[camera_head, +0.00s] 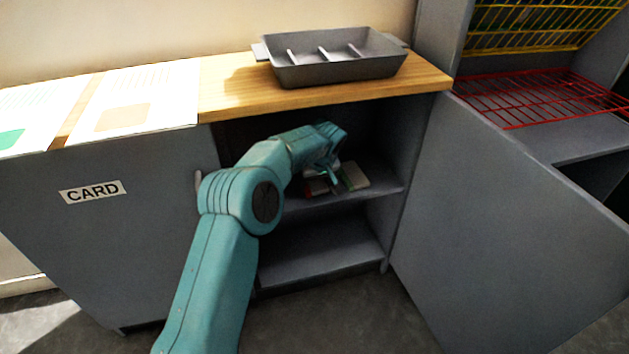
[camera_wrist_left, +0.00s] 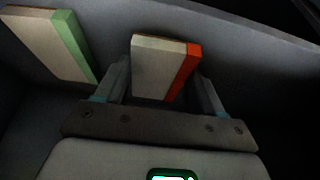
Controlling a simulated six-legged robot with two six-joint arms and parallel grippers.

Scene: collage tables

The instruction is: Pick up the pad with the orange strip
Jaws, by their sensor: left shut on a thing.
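The pad with the orange strip (camera_wrist_left: 155,65) is pale, with an orange-red strip along its right edge in the left wrist view. It stands between the two fingers of my left gripper (camera_wrist_left: 162,76), which is shut on it. In the head view my left gripper (camera_head: 325,168) reaches into the open cabinet at the upper shelf. There the pad is mostly hidden by the gripper, with only a bit of red (camera_head: 316,188) showing. I cannot tell whether the pad still touches the shelf.
A pad with a green strip (camera_wrist_left: 48,40) is left of the held pad in the wrist view. The upper shelf (camera_head: 375,189) is inside the cabinet, whose open door (camera_head: 500,230) stands at right. A grey divided tray (camera_head: 335,70) and paper sheets (camera_head: 135,100) lie on top.

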